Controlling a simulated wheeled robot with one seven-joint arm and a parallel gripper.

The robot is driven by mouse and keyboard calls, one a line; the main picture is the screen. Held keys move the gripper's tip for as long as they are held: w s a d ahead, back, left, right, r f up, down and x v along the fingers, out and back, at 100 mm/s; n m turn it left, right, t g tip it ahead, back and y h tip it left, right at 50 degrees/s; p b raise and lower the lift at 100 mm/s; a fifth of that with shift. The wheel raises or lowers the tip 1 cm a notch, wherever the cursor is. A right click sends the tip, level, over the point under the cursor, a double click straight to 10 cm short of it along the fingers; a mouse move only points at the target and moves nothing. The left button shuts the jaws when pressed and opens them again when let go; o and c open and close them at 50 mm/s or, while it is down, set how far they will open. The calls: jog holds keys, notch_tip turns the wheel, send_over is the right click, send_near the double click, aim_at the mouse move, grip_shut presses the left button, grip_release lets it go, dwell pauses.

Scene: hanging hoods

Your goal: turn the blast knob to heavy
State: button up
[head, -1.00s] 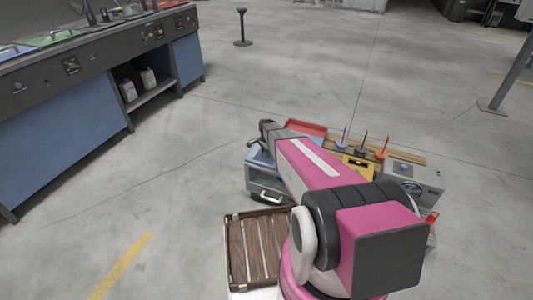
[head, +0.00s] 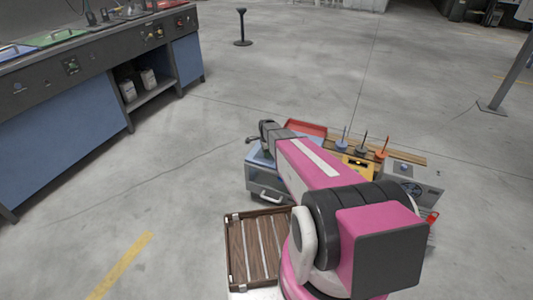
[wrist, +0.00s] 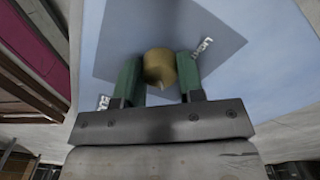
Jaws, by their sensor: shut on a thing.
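A round brass-coloured knob (wrist: 158,72) stands out from a dark grey, angular plate (wrist: 160,28) on a pale blue surface. My gripper (wrist: 160,57) is shut on the knob, with one green finger against each side. White lettering (wrist: 202,48) shows to the right of the knob, and more white lettering (wrist: 103,102) sits at the lower left, partly covered. I cannot read either word surely, and no pointer mark on the knob shows. In the head view the knob cannot be made out.
In the head view a blue-sided cabinet (head: 268,182), a red tray (head: 305,131) and a wooden slatted crate (head: 231,250) are close to my arm. A long blue-and-grey counter (head: 75,135) stands at the left. Open floor lies between.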

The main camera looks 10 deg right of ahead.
jog(key=o, duration=0.9)
jog(key=shift+r, duration=0.1)
notch_tip(320, 180, up, 11)
jog(key=shift+f, duration=0.15)
